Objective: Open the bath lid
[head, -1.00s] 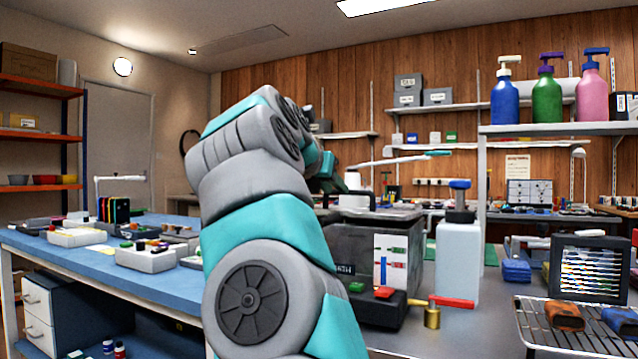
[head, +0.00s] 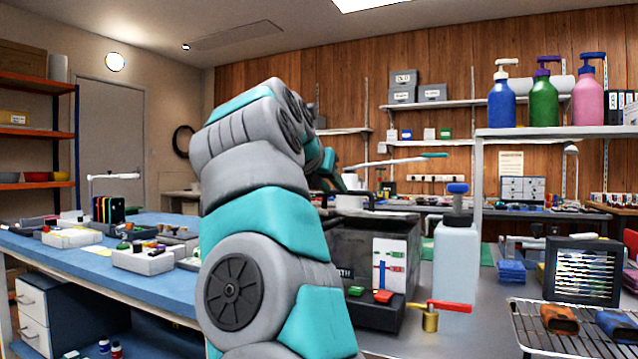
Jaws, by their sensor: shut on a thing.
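The bath (head: 350,245) is a dark box on the grey bench, right of my arm. Its front carries a white panel with red, green and blue marks, and its label is partly hidden by my arm. The bath lid (head: 390,217) is the flat grey top, lying about level on the box; I cannot tell whether there is a gap beneath it. A pale grey rounded piece (head: 350,203) stands at its top. My gripper (head: 346,188) is at this piece, mostly hidden behind my arm, and is shut on the lid's handle, though the contact is hard to see.
A white bottle with a blue cap (head: 457,255) stands right of the bath. A blue table (head: 165,287) is at left.

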